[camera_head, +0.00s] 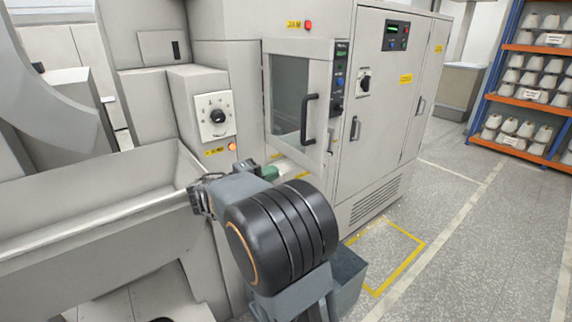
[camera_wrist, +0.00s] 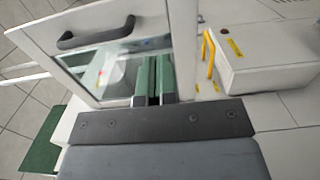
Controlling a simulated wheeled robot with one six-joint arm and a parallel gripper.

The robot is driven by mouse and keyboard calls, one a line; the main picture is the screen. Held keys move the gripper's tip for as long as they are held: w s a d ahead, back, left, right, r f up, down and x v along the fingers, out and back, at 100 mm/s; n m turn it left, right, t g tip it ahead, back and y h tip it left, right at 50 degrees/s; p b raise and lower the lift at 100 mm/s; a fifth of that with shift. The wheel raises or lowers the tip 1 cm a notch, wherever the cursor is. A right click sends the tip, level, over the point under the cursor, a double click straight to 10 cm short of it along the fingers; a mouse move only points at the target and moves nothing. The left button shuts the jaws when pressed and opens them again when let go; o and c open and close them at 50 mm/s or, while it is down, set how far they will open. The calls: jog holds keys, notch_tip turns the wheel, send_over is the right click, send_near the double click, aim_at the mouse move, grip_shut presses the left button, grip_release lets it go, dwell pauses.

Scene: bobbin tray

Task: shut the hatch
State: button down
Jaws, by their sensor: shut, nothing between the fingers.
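The hatch (camera_head: 267,125) is a pale framed door with a glass pane and a black bar handle (camera_head: 308,118) on its right side. It seems to stand out at an angle from the machine front; how far is hard to tell. In the wrist view the hatch (camera_wrist: 112,22) fills the upper left, with its handle (camera_wrist: 97,34) at the top left. My gripper (camera_head: 270,173) has green fingers, shut and empty, low in front of the hatch. In the wrist view the fingertips (camera_wrist: 154,62) overlap the pane's right part; contact cannot be told.
A control panel (camera_head: 341,75) sits right of the hatch, beside a tall grey cabinet (camera_head: 383,110). A dial box (camera_head: 215,116) and a long trough (camera_head: 90,205) are at left. Bobbin shelves (camera_head: 535,50) stand far right. The floor (camera_head: 470,220) at right is clear.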

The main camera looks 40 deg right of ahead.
aim_at(315, 158)
jog(key=d, duration=0.3)
jog(key=s+d+p, duration=0.1)
jog(key=d, duration=0.3)
jog(key=d+p, duration=0.1)
jog(key=d, duration=0.3)
jog(key=shift+s+d+r, duration=0.1)
jog(key=shift+s+d, duration=0.05)
jog(key=shift+s, duration=0.15)
jog(key=shift+d+p, duration=0.45)
jog(key=shift+d, duration=0.3)
jog(key=shift+d, duration=0.1)
